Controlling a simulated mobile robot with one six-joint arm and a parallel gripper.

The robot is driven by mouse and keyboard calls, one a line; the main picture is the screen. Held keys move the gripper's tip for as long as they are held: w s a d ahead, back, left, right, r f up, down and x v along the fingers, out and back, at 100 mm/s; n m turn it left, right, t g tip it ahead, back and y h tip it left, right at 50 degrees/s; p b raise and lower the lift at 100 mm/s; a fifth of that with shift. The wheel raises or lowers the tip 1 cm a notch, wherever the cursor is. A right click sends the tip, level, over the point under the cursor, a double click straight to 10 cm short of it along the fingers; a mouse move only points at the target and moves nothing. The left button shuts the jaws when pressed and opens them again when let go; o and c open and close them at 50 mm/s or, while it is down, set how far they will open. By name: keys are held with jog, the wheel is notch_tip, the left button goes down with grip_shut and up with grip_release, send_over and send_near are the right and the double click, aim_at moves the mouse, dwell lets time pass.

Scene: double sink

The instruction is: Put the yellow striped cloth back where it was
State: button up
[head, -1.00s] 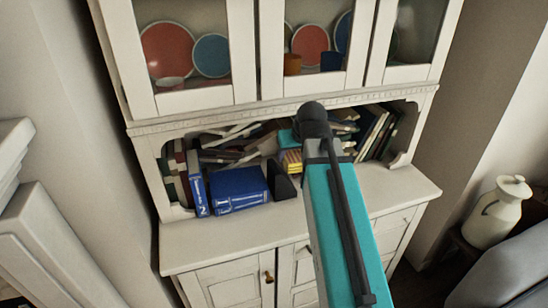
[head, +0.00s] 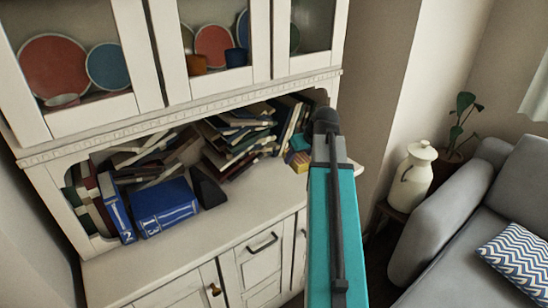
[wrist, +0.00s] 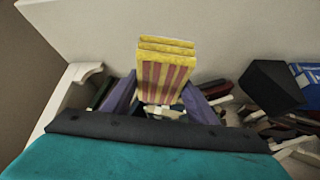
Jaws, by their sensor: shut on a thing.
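The yellow striped cloth (wrist: 165,72) is a folded, layered block with reddish stripes on its side in the wrist view. My gripper (wrist: 160,98) is shut on it, with a purple finger on either side. In the head view a small yellow part of the cloth (head: 299,162) shows just left of my arm, in front of the cabinet's right end. My arm hides the rest of it there. The cloth appears held in the air; its exact height over the counter is hard to tell.
A white cabinet has a counter (head: 190,245) and a shelf of piled books (head: 235,135). Blue volumes (head: 165,208) and a black bookend (head: 208,187) stand at left. A cream jug (head: 413,178) and a grey sofa (head: 455,215) are at right.

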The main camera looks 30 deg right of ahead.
jog(key=s+d+f+m+b, duration=0.1)
jog(key=s+d+f, duration=0.3)
jog(key=s+d, duration=1)
jog(key=s+d+f+h+b, duration=0.1)
jog(key=s+d+f+b, duration=0.2)
jog(key=s+d, duration=1.2)
jog(key=shift+s+d+f+m, duration=0.3)
jog(key=shift+f+m, duration=0.1)
jog(key=shift+f, duration=0.15)
